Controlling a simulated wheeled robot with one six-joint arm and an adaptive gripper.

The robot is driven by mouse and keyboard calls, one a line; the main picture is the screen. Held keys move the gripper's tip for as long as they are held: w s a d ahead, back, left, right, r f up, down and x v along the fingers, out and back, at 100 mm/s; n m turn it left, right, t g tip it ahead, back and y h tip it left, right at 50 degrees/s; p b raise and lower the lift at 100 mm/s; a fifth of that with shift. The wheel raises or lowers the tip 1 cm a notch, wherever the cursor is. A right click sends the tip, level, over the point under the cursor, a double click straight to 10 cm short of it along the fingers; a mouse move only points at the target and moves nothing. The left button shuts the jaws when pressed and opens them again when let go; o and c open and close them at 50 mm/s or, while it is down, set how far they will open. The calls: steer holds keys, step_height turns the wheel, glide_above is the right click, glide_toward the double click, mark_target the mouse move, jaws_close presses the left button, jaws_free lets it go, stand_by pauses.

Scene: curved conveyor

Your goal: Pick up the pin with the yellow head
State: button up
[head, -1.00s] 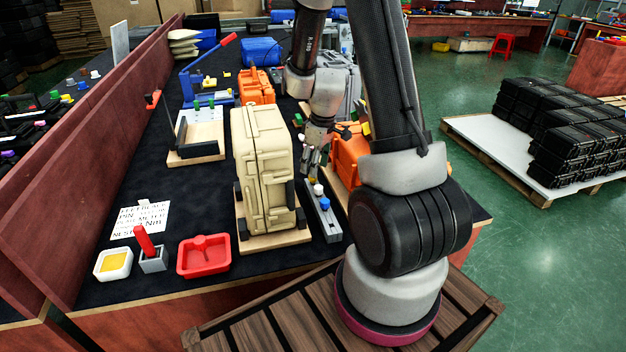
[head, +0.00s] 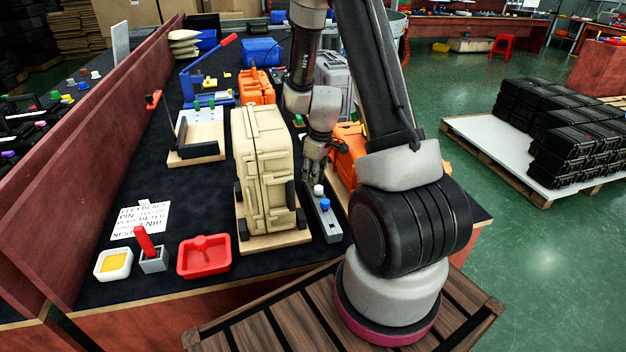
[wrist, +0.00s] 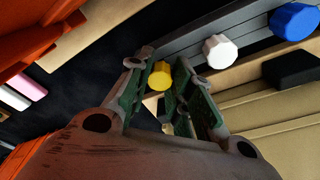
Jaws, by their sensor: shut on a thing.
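The pin with the yellow head (wrist: 159,76) shows in the wrist view between the two fingers of my gripper (wrist: 160,68), which is shut on it. Its shaft is hidden, and I cannot tell whether it is clear of the grey rack (wrist: 176,46). In the head view my gripper (head: 314,178) points down at the far end of the grey rack (head: 331,229), and the yellow head is not visible there. A white-headed pin (head: 318,190) and a blue-headed pin (head: 324,204) stand in the rack, close to the gripper.
A beige case (head: 262,170) stands just left of the rack on a wooden board. An orange case (head: 346,150) stands close on the right. A red tray (head: 204,256), a white dish (head: 113,264) and a lettered card (head: 141,220) lie at the front left.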

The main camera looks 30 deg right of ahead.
step_height(320, 180, up, 14)
steer(key=shift+f, duration=0.25)
stand_by(0.6)
